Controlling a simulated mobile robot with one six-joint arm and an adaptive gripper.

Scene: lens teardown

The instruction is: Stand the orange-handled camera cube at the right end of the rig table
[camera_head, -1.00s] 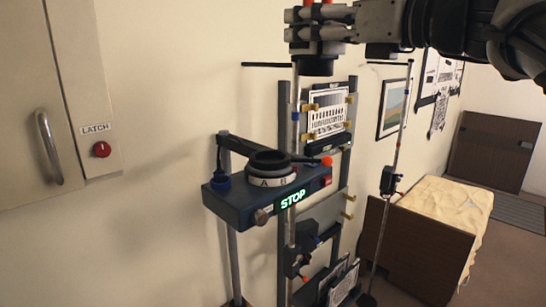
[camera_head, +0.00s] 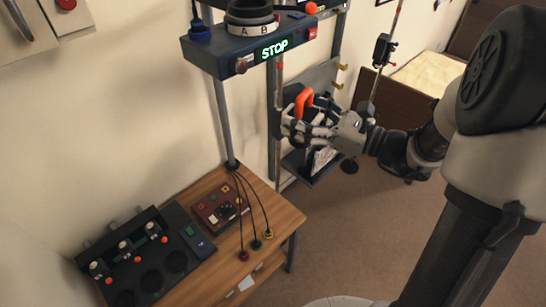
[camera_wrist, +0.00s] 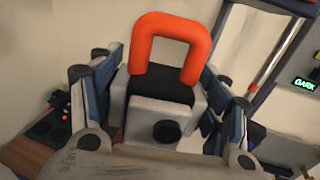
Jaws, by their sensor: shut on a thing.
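The camera cube is a pale grey box with a black top, a round black lens (camera_wrist: 166,131) and an orange loop handle (camera_wrist: 172,45). In the wrist view my gripper (camera_wrist: 160,100) has its fingers on both sides of the cube body. In the head view the orange handle (camera_head: 304,103) stands up from my gripper (camera_head: 297,128), which hides most of the cube. The cube is held in the air, beside the rack, above the level of the wooden rig table (camera_head: 287,218). The table's right end is below and left of the gripper in the picture.
A red-brown box (camera_head: 221,207) and three cable ends sit on the table's right part. A black device with several knobs (camera_head: 150,255) fills its left. A post (camera_head: 226,125) carries the STOP unit (camera_head: 250,50) above. A rack shelf (camera_head: 312,168) is below the gripper.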

